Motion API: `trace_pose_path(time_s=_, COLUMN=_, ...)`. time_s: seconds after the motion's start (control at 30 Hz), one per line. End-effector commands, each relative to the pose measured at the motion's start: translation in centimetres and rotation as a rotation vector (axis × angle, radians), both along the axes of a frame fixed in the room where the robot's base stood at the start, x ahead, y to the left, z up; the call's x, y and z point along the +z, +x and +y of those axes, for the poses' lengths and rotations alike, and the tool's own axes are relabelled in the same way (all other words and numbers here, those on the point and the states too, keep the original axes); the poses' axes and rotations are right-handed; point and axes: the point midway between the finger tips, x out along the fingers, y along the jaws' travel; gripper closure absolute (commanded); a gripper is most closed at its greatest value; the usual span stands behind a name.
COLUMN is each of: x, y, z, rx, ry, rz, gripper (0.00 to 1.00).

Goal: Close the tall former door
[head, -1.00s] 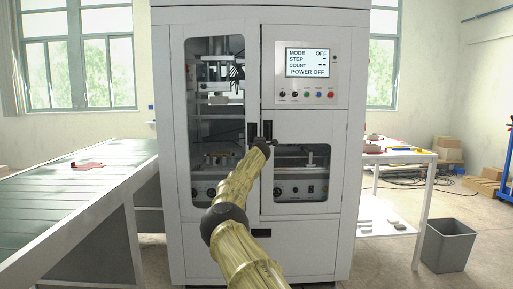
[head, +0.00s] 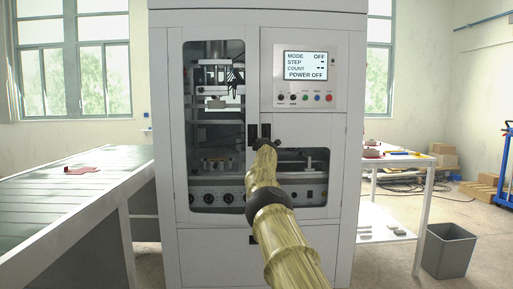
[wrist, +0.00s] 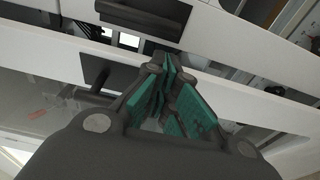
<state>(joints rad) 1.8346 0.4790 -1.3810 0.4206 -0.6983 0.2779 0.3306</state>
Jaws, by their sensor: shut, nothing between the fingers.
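The tall former door (head: 252,90) is the left door of the white cabinet, with a tall window in it. In the head view it looks flush or nearly flush with the cabinet front; a small gap cannot be ruled out. Its dark handle (head: 252,134) sits at its right edge. My gripper (head: 263,143) is at the middle seam, just below and right of that handle. In the wrist view its teal-padded fingers (wrist: 168,68) are together and empty, close to the white panels and dark handles. Whether they touch the door is hidden.
A second dark handle (head: 266,131) is on the lower right door (head: 335,165). A control panel (head: 306,70) reads POWER OFF. A conveyor (head: 80,200) stands at left. A white table (head: 400,158) and grey bin (head: 449,250) stand at right.

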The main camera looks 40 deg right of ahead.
Motion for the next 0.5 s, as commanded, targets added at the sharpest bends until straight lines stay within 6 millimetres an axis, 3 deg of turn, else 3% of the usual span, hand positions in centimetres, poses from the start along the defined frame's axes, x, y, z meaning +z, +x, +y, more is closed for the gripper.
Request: trace_pose_path(time_s=0.5, x=0.05, y=-0.38, z=-0.81, rx=0.005, ry=0.000, rz=0.000, gripper=1.00)
